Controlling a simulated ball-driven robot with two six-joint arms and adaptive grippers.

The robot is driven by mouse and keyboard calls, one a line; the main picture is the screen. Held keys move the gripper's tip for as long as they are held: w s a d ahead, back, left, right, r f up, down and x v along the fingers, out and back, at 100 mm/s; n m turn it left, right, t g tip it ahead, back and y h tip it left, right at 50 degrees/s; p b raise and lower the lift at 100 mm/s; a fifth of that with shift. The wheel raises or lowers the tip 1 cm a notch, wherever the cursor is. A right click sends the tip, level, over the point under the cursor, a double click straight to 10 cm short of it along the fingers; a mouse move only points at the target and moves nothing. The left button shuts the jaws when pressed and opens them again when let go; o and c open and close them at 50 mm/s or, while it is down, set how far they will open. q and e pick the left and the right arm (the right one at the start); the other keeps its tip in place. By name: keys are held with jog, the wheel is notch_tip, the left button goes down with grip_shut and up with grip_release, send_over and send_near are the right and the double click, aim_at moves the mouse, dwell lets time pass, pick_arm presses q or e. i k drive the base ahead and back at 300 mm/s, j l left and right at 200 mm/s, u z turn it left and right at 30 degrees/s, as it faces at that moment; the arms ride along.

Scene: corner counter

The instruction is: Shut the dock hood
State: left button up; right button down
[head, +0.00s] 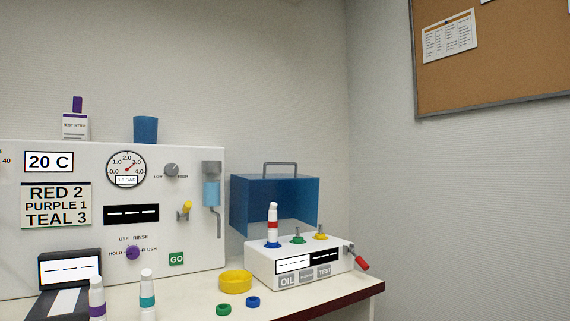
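The dock hood (285,196) is a see-through blue box with a grey handle (280,164) on top. It stands raised at the back of the white dock (262,263), leaving the dock's top uncovered. A white handpiece with a red band (273,226) stands upright on the blue port at the dock's left. The green port (298,239) and the yellow port (320,236) are empty. A red lever (361,264) sticks out at the dock's right side. Neither of my grippers is in view.
A white panel machine (110,235) fills the left. Purple-banded (97,299) and teal-banded (147,292) handpieces stand at lower left. The counter's right edge (365,291) is near the dock.

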aim_at(297, 196)
jog(key=i+l+u, duration=0.2)
jog(key=i+u, duration=0.2)
jog(key=i, duration=0.15)
jog(key=i+l+u, duration=0.4)
jog(key=i+j, duration=0.05)
jog(key=i, duration=0.05)
